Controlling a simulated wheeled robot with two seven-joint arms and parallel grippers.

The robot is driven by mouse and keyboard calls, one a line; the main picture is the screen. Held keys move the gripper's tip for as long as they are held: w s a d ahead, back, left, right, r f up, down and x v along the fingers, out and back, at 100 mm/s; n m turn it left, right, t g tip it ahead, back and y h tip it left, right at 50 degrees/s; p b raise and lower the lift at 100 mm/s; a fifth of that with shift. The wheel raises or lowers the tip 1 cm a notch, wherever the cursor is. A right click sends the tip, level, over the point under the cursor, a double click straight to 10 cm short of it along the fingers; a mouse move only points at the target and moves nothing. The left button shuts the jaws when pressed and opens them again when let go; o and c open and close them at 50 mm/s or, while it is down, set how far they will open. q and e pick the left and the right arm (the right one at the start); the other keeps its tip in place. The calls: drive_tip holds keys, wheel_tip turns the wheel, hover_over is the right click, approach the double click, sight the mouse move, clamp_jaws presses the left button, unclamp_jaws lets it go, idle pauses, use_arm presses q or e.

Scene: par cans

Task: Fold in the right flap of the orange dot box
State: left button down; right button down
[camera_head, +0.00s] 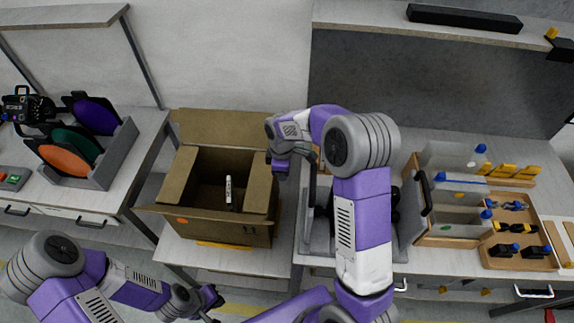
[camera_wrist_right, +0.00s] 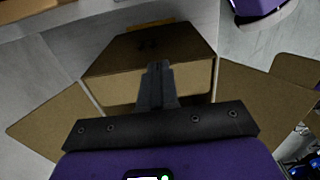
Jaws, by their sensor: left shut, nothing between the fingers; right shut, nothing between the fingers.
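The orange dot box (camera_head: 225,230) is an open brown carton on a low table, with an orange dot (camera_head: 182,220) on its front. Its right flap (camera_head: 260,185) appears as a tan panel along the right side of the opening, seemingly leaning inward; its exact angle is unclear. The back flap (camera_head: 225,127) stands up and the front flap (camera_head: 190,213) slopes outward. My right gripper (camera_head: 280,168) is shut and empty by the box's right edge; its fingers show in the right wrist view (camera_wrist_right: 157,85) in front of the carton. Contact cannot be told. My left gripper (camera_head: 212,303) is low in front, shut and empty.
A narrow white item (camera_head: 228,190) shows inside the box. A grey rack (camera_head: 120,150) with coloured discs stands on the left table. A grey tray (camera_head: 320,235), partly behind my right arm, and a wooden crate (camera_head: 450,240) stand on the right bench.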

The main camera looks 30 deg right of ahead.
wheel_tip(320, 180, up, 8)
drive_tip(key=p, duration=0.5)
drive_tip(key=shift+f, duration=0.25)
